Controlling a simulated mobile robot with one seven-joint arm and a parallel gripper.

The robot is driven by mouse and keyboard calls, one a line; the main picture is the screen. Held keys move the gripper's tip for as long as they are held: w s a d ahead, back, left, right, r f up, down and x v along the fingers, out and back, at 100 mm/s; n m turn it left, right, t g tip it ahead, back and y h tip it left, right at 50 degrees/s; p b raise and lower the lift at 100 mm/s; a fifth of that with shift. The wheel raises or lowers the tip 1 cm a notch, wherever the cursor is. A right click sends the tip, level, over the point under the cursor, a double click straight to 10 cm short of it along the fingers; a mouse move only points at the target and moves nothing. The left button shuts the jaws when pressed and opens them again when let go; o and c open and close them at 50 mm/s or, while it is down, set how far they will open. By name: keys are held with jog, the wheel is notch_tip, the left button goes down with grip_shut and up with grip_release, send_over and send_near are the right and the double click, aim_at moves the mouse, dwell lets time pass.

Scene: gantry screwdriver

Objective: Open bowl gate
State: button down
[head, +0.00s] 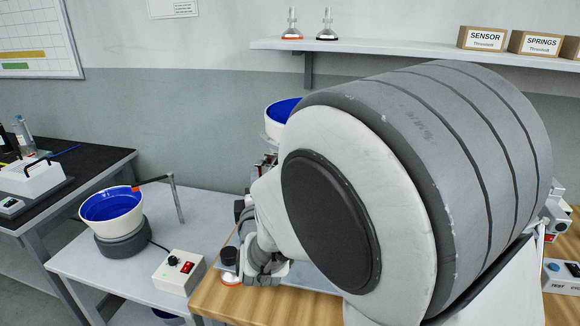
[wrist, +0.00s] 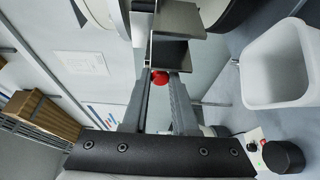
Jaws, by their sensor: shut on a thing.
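In the wrist view my gripper (wrist: 163,76) has its two dark fingers closed around a small red knob (wrist: 159,78). A grey metal plate and bracket (wrist: 177,20) sit right beyond the fingertips; I cannot tell how the knob joins them or whether this is the gate. In the head view a white bowl with a blue inside (head: 283,112) stands at the back, partly hidden by my arm. Small metal parts with red bits (head: 268,160) show just below it. My gripper is hidden behind my arm in the head view.
A second blue-lined bowl (head: 112,206) stands on the left table, with a thin post and arm (head: 177,198) beside it. A control box (head: 180,271) with a red switch is in front. A wooden bench (head: 235,303) and a wall shelf (head: 400,53) are near my arm.

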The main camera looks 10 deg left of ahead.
jog(key=a, duration=0.2)
jog(key=shift+w+a, duration=0.1)
jog(key=shift+a, duration=0.2)
jog(key=c, duration=0.7)
grip_release()
jog(key=shift+d, duration=0.1)
